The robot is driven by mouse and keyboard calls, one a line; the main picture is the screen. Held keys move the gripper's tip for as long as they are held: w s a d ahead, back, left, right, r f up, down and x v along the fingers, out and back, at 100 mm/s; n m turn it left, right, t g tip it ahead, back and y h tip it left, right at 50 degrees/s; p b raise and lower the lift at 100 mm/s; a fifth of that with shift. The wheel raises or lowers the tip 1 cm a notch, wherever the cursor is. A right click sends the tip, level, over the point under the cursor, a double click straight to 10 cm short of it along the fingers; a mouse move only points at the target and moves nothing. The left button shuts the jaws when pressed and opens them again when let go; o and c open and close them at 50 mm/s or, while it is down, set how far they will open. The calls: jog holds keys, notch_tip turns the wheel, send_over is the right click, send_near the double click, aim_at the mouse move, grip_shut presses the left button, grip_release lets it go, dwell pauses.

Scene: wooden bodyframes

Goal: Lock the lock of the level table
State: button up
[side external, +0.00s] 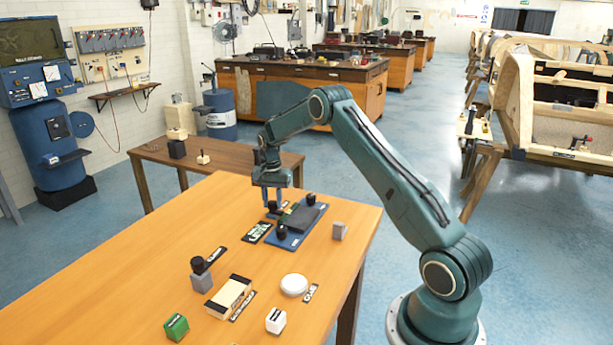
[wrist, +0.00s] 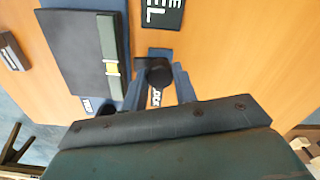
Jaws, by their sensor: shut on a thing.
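The level table (side external: 291,237) is a blue base with a dark plate on top, near the back of the orange table. In the wrist view, the dark plate (wrist: 75,50) carries a green strip with a yellow vial (wrist: 111,68), probably the level. My gripper (side external: 273,207) points down at the left rear part of the base. In the wrist view, its blue fingers (wrist: 157,86) stand on either side of a round black knob (wrist: 158,72), shut on it. A partly hidden white label beside the knob seems to read "LOCK". Whether the knob is turned cannot be told.
Two more black knobs stand on the base, one at the front (side external: 282,231) and one at the rear (side external: 310,198). A "LEVEL" sign (side external: 256,233) lies left of it and a grey block (side external: 339,230) right. Several blocks and a white disc (side external: 294,285) occupy the foreground.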

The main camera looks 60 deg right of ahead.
aim_at(272, 202)
jog(key=shift+r+m, duration=0.1)
jog(key=shift+m, duration=0.3)
jog(key=o, duration=1)
notch_tip(272, 202, up, 14)
jog(key=shift+f, duration=0.15)
dwell(0.6)
